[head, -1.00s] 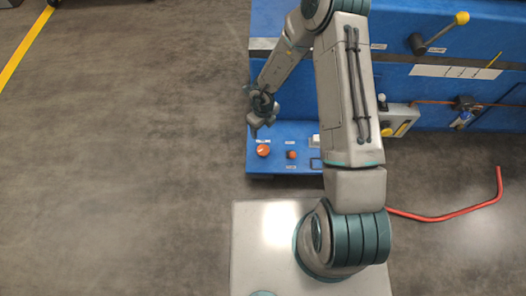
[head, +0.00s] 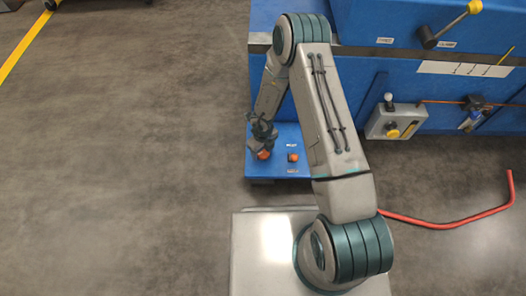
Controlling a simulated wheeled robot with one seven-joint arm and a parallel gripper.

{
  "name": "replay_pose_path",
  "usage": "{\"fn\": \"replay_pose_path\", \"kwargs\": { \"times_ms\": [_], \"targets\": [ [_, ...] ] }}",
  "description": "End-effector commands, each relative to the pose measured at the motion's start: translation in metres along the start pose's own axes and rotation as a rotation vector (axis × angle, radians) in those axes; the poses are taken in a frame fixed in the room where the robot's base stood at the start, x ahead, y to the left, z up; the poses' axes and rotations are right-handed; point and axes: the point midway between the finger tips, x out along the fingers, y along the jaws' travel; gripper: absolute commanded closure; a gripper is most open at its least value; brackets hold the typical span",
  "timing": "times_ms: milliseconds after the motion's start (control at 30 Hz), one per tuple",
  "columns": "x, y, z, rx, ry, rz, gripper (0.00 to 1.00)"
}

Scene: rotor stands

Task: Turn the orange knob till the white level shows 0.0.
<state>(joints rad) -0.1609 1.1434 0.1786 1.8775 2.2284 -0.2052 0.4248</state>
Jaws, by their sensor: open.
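The orange knob (head: 264,154) sits on the left part of the blue panel's low ledge (head: 270,172). My gripper (head: 262,145) is open, directly over the knob in the head view, and covers its upper part. I cannot tell whether the fingers touch the knob. The white level and its reading cannot be made out; my arm hides part of the ledge.
A smaller orange-red button (head: 293,157) sits just right of the knob. A red hose (head: 450,224) lies on the floor. The floor at left is clear.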

Motion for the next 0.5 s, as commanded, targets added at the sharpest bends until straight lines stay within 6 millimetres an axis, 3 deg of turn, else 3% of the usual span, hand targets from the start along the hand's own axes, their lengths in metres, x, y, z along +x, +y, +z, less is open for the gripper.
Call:
{"fn": "replay_pose_path", "kwargs": {
  "times_ms": [267, 433, 500],
  "targets": [
    [0.0012, -0.0002, 0.0, 0.0, 0.0, 0.0, 0.32],
    [0.0012, -0.0002, -0.0001, 0.0, 0.0, 0.0, 0.77],
    [0.0011, -0.0002, -0.0001, 0.0, 0.0, 0.0, 0.77]
  ]
}}
